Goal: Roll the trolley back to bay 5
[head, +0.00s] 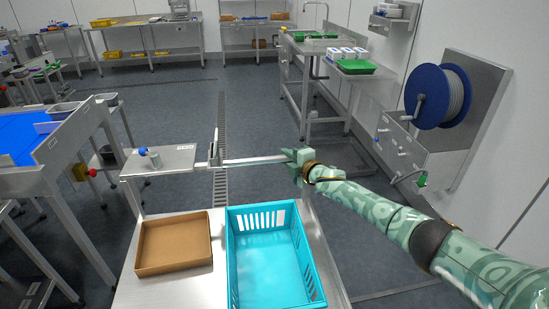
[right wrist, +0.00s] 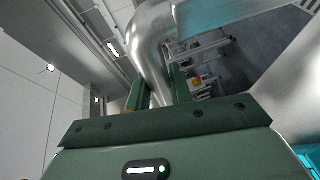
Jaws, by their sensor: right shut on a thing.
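The trolley has a bare metal top (head: 185,285) close in front of me, carrying an open brown cardboard box (head: 174,244) on the left and an empty-looking turquoise crate (head: 268,256) on the right. A metal handle bar (head: 255,160) runs across its far side. My right gripper (head: 297,158) is shut on the right end of this bar. In the right wrist view the fingers (right wrist: 165,95) close around a shiny metal tube (right wrist: 152,40). My left gripper is not in view. No bay number is readable.
A blue-topped table (head: 30,140) is further left. A wall-mounted hose reel (head: 437,96) and a bench with green trays (head: 355,67) are right. The floor beyond (head: 265,110) is open, with a drain grate (head: 221,120).

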